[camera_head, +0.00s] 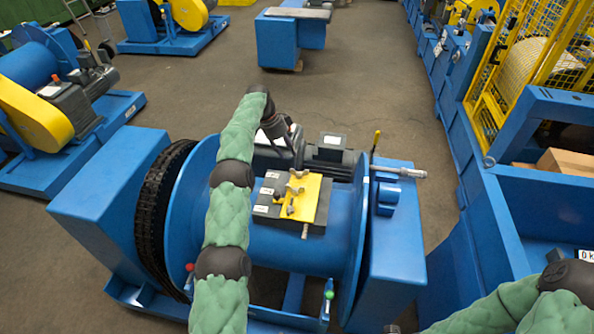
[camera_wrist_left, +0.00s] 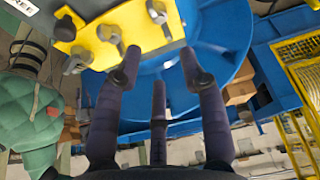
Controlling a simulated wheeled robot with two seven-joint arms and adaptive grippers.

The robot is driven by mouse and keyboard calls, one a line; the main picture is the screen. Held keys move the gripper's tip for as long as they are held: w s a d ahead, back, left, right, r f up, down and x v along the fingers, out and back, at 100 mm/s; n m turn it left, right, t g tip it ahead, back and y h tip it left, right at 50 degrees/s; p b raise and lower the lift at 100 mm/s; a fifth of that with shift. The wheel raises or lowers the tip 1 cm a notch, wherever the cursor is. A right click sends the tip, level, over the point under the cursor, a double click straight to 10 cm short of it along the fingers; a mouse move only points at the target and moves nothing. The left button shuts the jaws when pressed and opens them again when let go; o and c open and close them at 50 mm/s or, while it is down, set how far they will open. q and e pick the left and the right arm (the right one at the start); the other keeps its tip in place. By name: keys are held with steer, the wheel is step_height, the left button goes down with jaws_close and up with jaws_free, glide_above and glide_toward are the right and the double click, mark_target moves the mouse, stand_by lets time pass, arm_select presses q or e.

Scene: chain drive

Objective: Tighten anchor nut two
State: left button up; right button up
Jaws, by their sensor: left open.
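A yellow plate (camera_head: 313,196) sits on a dark block on top of the blue drum. Several wing-shaped metal nuts stand on it, including a far one (camera_head: 299,174). The left wrist view shows the plate (camera_wrist_left: 142,26) at the top, with nuts at its right end (camera_wrist_left: 157,12) and middle (camera_wrist_left: 110,35). I cannot tell which is anchor nut two. My left gripper (camera_head: 290,143) hangs behind the plate. Its three dark fingers (camera_wrist_left: 158,72) are spread and empty, below the nuts in the left wrist view and apart from them. My right gripper is out of view.
The blue drum (camera_head: 267,243) has wide flanges and a black chain (camera_head: 160,208) at its left. A lever and grey rod (camera_head: 398,171) stick out at the right. A blue frame with a yellow cage (camera_head: 520,60) stands at right. Open floor (camera_head: 395,95) lies behind.

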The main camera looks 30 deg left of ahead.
mark_target(299, 170)
arm_select(q)
steer(key=b+x, duration=0.2)
steer(key=x, duration=0.8)
steer(key=shift+d+f+b, duration=0.15)
steer(key=shift+f+b, duration=0.15)
steer(key=shift+b, duration=0.1)
steer(key=shift+c, duration=0.3)
jaws_close()
